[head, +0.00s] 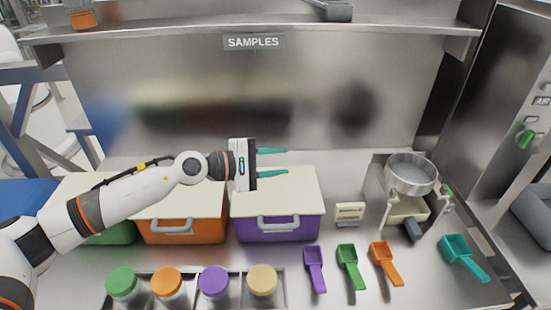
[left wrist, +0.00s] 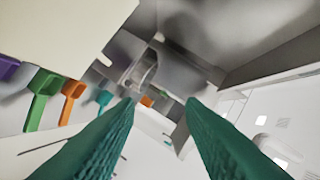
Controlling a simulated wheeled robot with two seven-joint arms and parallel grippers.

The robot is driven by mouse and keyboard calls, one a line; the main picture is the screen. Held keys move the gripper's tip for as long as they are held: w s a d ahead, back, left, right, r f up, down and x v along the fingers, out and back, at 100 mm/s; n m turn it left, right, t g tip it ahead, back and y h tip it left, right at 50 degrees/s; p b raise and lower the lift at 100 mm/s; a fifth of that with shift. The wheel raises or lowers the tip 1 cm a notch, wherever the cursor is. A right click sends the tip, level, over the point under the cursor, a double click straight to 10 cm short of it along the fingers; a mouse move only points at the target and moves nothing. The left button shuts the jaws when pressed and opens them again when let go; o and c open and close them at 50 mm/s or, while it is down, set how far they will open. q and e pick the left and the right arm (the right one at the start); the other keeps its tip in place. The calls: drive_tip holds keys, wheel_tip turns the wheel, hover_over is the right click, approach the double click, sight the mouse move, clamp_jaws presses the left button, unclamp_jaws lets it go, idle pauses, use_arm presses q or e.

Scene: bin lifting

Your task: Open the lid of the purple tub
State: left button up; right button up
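The purple tub (head: 277,229) stands on the steel counter, with a cream lid (head: 290,200) lying shut on top and a grey handle (head: 278,222) at its front. My left gripper (head: 288,161) is above the back part of the lid in the head view, its teal fingers pointing right. The fingers are apart with nothing between them, also in the left wrist view (left wrist: 160,105). Whether it touches the lid cannot be seen clearly; it looks apart from it. My right gripper is in neither view.
An orange tub (head: 185,230) and a green tub (head: 112,234) stand to the left, partly behind my left arm. Several jars stand in a front rack (head: 283,290). Purple (head: 315,268), green, orange and teal scoops lie at right, near a sieve stand (head: 411,175). A shelf (head: 240,27) overhangs the back.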

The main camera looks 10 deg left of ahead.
use_arm(q)
clamp_jaws()
idle(1.3)
